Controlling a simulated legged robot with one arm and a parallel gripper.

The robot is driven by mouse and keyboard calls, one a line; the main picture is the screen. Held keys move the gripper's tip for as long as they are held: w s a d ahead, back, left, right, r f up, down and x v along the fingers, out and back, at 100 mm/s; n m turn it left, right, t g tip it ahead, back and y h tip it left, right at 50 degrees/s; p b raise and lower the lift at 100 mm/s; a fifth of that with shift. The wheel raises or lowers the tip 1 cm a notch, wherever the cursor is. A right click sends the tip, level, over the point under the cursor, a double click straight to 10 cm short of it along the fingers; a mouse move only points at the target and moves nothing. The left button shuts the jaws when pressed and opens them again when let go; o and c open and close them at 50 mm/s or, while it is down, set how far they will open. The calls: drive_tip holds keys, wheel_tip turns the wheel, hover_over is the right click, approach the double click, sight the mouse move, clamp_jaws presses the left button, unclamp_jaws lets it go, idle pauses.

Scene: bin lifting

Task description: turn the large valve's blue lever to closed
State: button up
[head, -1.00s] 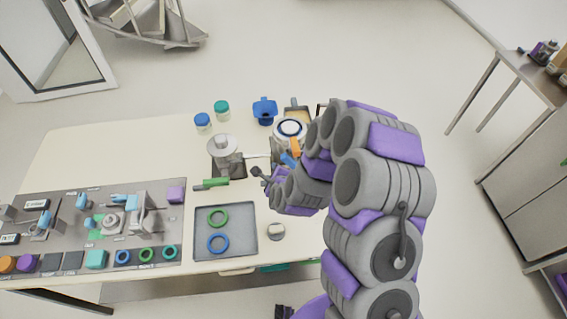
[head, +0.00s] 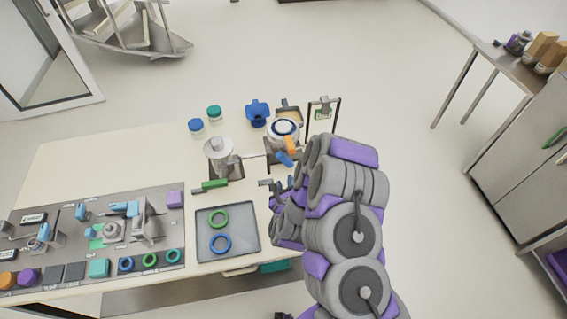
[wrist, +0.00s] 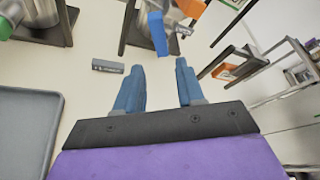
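The blue lever (head: 284,159) hangs from the valve with the white-and-blue top (head: 283,128) and an orange part. In the wrist view the blue lever (wrist: 158,34) points down toward my gripper, just ahead of the fingertips and between their lines. My gripper (wrist: 160,72) is open, with two blue fingers apart and nothing between them. In the head view my gripper (head: 269,184) is small, just in front of the lever and partly hidden by my arm. It does not appear to touch the lever.
A second valve with a green lever (head: 212,185) stands to the left. A grey tray (head: 249,249) with green and blue rings lies nearer. A small grey label (wrist: 108,66) lies left of the fingers. A framed sign (head: 323,114) stands at the right.

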drive_tip(key=w+b, duration=0.1)
drive_tip(key=b, duration=0.6)
approach(283, 161)
drive_tip(key=x, duration=1)
drive_tip(key=shift+w+f+b, duration=0.2)
drive_tip(key=shift+w+b, duration=0.1)
drive_tip(key=shift+w+d+f, duration=0.1)
drive_tip(key=shift+w+d, duration=0.15)
drive_tip(key=shift+w, duration=0.15)
drive_tip(key=shift+a, duration=0.2)
drive_tip(key=shift+c, duration=0.7)
clamp_jaws()
